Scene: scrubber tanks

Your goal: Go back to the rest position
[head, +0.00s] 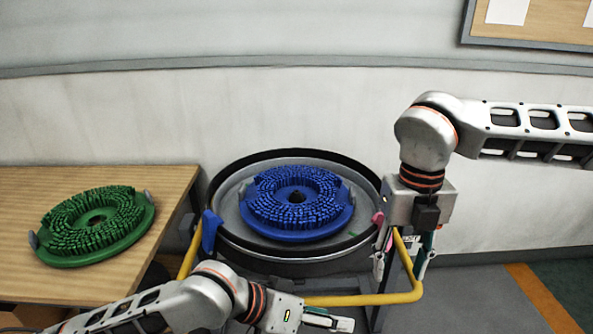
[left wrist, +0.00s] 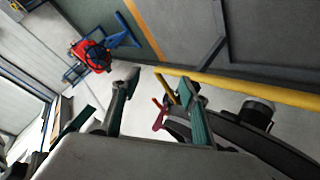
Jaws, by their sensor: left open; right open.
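My left gripper (head: 328,322) is at the bottom of the head view, in front of the round tank and apart from the brushes. In the left wrist view its two green-padded fingers (left wrist: 160,98) are spread with nothing between them. My right gripper (head: 408,262) points down at the tank's right side, near the yellow rail; its fingers are partly hidden, and I see nothing held. A blue round brush (head: 262,212) lies bristles up inside the round tank (head: 228,226). A green round brush (head: 120,247) lies bristles up on the wooden table.
The wooden table (head: 160,180) stands at the left. A yellow rail (head: 350,299) runs around the tank's front. A blue lever (head: 209,232) and a pink knob (head: 377,218) flank the tank. A red and blue object (left wrist: 92,54) stands further off. Floor shows at the right.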

